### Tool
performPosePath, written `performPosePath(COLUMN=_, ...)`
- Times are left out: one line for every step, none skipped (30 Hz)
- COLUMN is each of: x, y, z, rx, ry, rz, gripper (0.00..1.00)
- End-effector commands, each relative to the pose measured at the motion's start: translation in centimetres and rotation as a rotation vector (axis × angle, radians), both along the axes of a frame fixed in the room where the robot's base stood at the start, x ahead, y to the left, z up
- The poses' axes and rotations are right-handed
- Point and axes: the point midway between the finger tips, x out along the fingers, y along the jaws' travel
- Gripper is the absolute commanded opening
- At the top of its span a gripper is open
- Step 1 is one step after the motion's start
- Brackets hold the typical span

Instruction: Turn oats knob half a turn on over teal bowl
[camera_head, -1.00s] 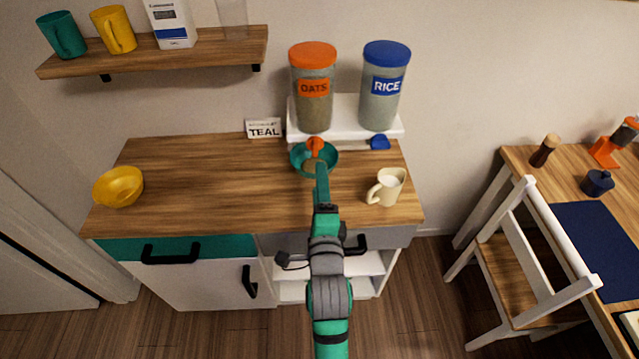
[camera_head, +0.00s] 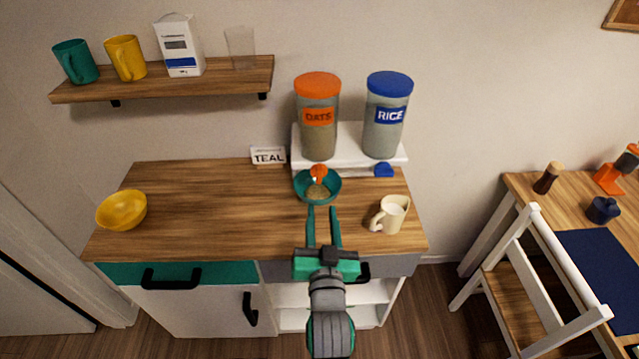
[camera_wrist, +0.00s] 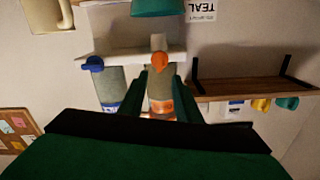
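The oats dispenser (camera_head: 318,118) has an orange lid and label and stands on a white stand (camera_head: 347,136). Its orange knob (camera_head: 318,171) is low at the front, above the teal bowl (camera_head: 334,191); it also shows in the wrist view (camera_wrist: 159,61). The bowl sits on the counter and holds tan grains that look like oats. My gripper (camera_head: 322,212) is just in front of the bowl, apart from the knob. Its two fingers are spread with nothing between them. In the wrist view the fingers (camera_wrist: 160,84) frame the oats dispenser.
The rice dispenser (camera_head: 385,115) with its blue knob (camera_head: 383,170) stands right of the oats. A TEAL sign (camera_head: 268,156) and a yellow bowl (camera_head: 122,210) are to the left. The counter's left-middle is clear.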

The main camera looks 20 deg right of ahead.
Motion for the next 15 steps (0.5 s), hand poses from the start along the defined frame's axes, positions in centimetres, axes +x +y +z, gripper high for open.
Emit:
performPosePath(x=-0.1, y=-0.1, z=0.0, rx=-0.039, ry=0.012, rz=-0.001, gripper=0.30)
performPosePath(x=-0.1, y=-0.1, z=0.0, rx=-0.060, ry=0.018, rz=-0.001, gripper=0.30)
performPosePath(x=-0.1, y=-0.1, z=0.0, rx=-0.083, ry=0.024, rz=-0.001, gripper=0.30)
performPosePath(x=-0.1, y=-0.1, z=0.0, rx=-0.094, ry=0.027, rz=-0.001, gripper=0.30)
performPosePath(x=0.0, y=-0.1, z=0.0, rx=-0.104, ry=0.030, rz=-0.001, gripper=0.30)
performPosePath(x=0.1, y=-0.1, z=0.0, rx=-0.112, ry=0.033, rz=-0.001, gripper=0.30)
performPosePath(x=0.2, y=-0.1, z=0.0, rx=-0.114, ry=0.033, rz=-0.001, gripper=0.30)
performPosePath(x=0.4, y=-0.2, z=0.0, rx=-0.115, ry=0.033, rz=-0.001, gripper=0.30)
performPosePath(x=0.7, y=-0.3, z=0.0, rx=-0.115, ry=0.033, rz=-0.001, gripper=0.30)
performPosePath(x=1.0, y=-0.4, z=0.0, rx=-0.115, ry=0.033, rz=-0.001, gripper=0.30)
performPosePath(x=1.3, y=-0.5, z=0.0, rx=-0.115, ry=0.032, rz=-0.001, gripper=0.30)
performPosePath(x=1.8, y=-0.6, z=0.1, rx=-0.115, ry=0.032, rz=-0.001, gripper=0.30)
performPosePath(x=2.2, y=-0.7, z=0.0, rx=-0.115, ry=0.032, rz=-0.001, gripper=0.30)
performPosePath(x=2.7, y=-0.9, z=0.1, rx=-0.115, ry=0.032, rz=-0.001, gripper=0.30)
performPosePath(x=3.3, y=-1.1, z=0.1, rx=-0.114, ry=0.032, rz=-0.001, gripper=0.30)
